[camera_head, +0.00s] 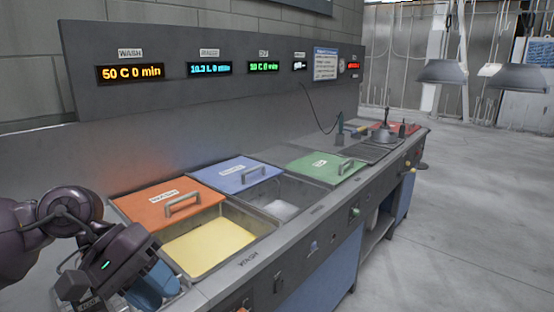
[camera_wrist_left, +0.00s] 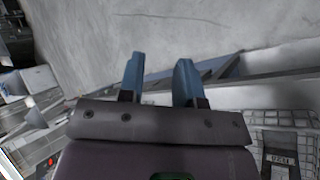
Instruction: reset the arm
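My left arm comes in from the left in the head view. Its dark gripper (camera_head: 152,288) with blue fingers is at the lower left, near the front left end of the wash counter. In the left wrist view the two blue fingers (camera_wrist_left: 159,78) stand apart with nothing between them, over a grey floor. My right gripper does not show in either view.
The counter has a basin of yellow liquid (camera_head: 208,246), an orange lid (camera_head: 165,200), a blue lid (camera_head: 238,174) and a green lid (camera_head: 326,165). A display panel (camera_head: 215,65) is behind. Two lamp hoods (camera_head: 441,72) hang at right. The floor (camera_head: 470,200) right of the counter is clear.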

